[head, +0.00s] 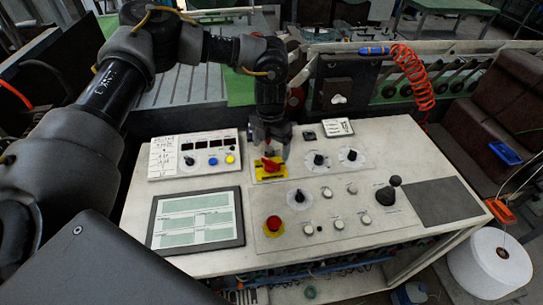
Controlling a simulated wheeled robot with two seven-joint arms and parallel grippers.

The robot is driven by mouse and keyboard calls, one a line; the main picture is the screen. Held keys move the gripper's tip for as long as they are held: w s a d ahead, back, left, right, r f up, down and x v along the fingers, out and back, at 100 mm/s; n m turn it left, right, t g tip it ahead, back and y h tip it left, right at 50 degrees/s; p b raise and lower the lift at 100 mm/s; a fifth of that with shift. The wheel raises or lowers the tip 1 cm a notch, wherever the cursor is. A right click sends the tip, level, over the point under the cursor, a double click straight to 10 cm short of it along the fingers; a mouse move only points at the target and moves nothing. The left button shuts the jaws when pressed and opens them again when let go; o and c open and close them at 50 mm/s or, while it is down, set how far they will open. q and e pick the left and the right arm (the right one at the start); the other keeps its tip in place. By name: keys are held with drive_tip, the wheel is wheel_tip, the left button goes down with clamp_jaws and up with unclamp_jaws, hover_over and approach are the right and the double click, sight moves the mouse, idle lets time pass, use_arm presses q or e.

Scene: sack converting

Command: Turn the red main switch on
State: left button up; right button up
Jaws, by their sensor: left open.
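The red main switch (270,165) is a red rotary handle on a yellow plate (262,174), at the back of the white control panel (380,135). My left gripper (271,155) points down right at the switch from above, with its fingertips close to the red handle. It is open. The fingers partly hide the switch, so I cannot tell whether they touch it or which way the handle is turned. My right gripper is not in view.
A red emergency button (273,224) on a yellow ring sits in front of the switch. Black knobs (318,160) stand to its right and a black joystick (387,195) further right. A screen (196,221) lies front left. A coiled orange hose (414,78) hangs behind.

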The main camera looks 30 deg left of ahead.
sight(271, 161)
use_arm(q)
wheel_tip(271, 161, down, 6)
drive_tip(key=shift+p, duration=0.85)
drive_tip(key=shift+c, duration=0.2)
drive_tip(key=c, duration=0.9)
